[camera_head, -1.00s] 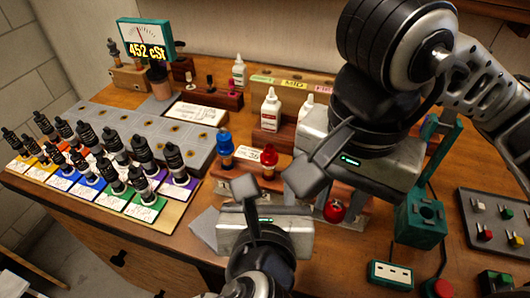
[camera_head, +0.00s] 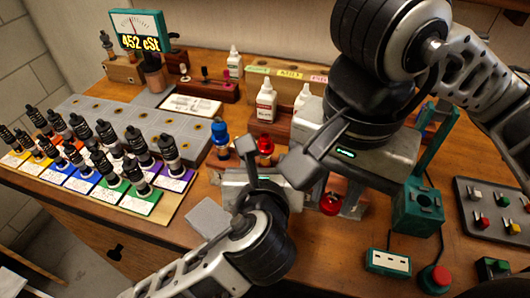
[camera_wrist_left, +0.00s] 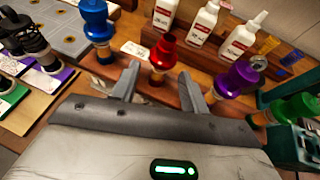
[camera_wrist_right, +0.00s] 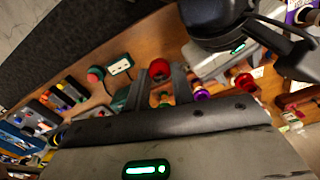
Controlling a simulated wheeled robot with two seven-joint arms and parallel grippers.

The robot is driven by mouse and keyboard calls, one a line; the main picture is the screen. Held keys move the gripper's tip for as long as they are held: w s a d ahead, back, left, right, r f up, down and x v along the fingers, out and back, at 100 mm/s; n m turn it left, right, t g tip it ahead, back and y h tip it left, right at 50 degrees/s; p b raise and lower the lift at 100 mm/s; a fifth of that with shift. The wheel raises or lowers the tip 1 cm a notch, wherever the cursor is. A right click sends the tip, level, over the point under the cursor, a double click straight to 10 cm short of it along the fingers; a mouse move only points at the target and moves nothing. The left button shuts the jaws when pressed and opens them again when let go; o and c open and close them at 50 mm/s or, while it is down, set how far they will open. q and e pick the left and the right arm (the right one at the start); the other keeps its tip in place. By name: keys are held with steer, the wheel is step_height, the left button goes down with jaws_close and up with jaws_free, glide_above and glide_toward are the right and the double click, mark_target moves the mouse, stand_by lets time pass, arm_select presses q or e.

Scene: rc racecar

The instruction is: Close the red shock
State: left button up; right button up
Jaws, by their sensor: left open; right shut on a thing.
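The red shock (camera_head: 265,147) stands upright in a wooden rack behind my left gripper. In the left wrist view the red shock (camera_wrist_left: 163,55) shows ahead of and between the open fingers of my left gripper (camera_wrist_left: 160,82). I cannot tell whether they touch it. My right gripper (camera_wrist_right: 161,82) is shut on a red cap (camera_wrist_right: 158,69), which also shows below the gripper in the head view (camera_head: 331,203). The cap is apart from the shock, to its right.
A blue shock (camera_wrist_left: 96,18) stands left of the red one, and purple (camera_wrist_left: 237,77) and green (camera_wrist_left: 294,112) ones to its right. White bottles (camera_head: 265,103) stand behind. A teal fixture (camera_head: 418,207) is at the right, with a red button (camera_head: 435,278) in front.

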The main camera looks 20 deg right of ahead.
mark_target(265, 156)
arm_select(q)
steer(key=b+x, duration=0.4)
steer(key=b, duration=0.1)
steer(key=shift+f, duration=0.2)
steer(key=shift+w+d+b, duration=0.2)
steer(key=shift+w+b, duration=0.3)
steer(key=shift+b, duration=0.2)
steer(key=shift+r, duration=0.1)
